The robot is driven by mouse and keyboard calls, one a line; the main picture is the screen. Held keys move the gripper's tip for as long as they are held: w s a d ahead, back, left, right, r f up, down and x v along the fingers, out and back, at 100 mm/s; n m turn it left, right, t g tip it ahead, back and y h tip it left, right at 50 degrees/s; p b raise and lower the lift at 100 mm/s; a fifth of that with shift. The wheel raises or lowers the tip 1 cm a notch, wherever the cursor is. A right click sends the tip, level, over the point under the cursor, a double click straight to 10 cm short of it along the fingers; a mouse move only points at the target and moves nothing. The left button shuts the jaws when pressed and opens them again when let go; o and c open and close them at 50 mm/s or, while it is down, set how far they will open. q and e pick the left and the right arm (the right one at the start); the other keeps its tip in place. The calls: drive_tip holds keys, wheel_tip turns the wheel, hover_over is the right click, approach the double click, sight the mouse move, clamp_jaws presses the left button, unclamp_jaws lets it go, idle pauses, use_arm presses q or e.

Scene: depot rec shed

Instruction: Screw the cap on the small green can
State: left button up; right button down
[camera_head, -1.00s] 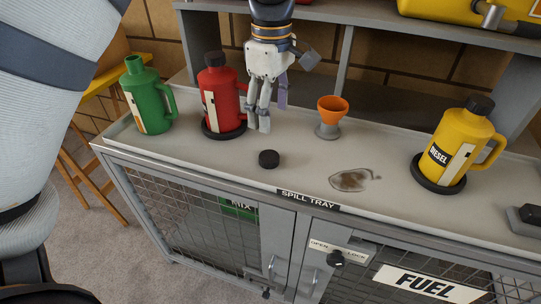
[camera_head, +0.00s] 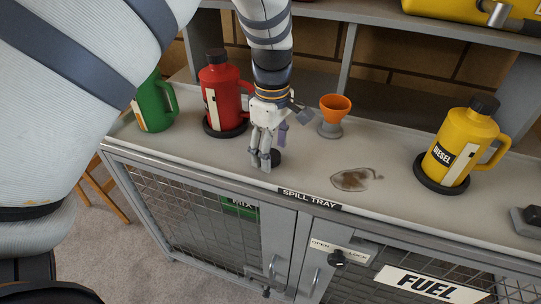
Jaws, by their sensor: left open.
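The small green can (camera_head: 157,108) stands at the left end of the tray top, partly hidden behind my arm, and its top is hidden now. A black cap (camera_head: 276,157) lies on the tray surface, mostly hidden behind my left gripper's fingers. My left gripper (camera_head: 262,163) is open and points down, with its fingertips around or just in front of the cap. Whether they touch it I cannot tell. My right gripper is not in view.
A red can (camera_head: 221,92) on a black base stands right of the green can. An orange funnel (camera_head: 335,108), a brown spill (camera_head: 352,179) and a yellow diesel can (camera_head: 463,145) are further right.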

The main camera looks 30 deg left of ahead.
use_arm(q)
drive_tip(key=shift+f, duration=0.45)
drive_tip(key=c, duration=0.8)
drive_tip(key=shift+c, duration=0.2)
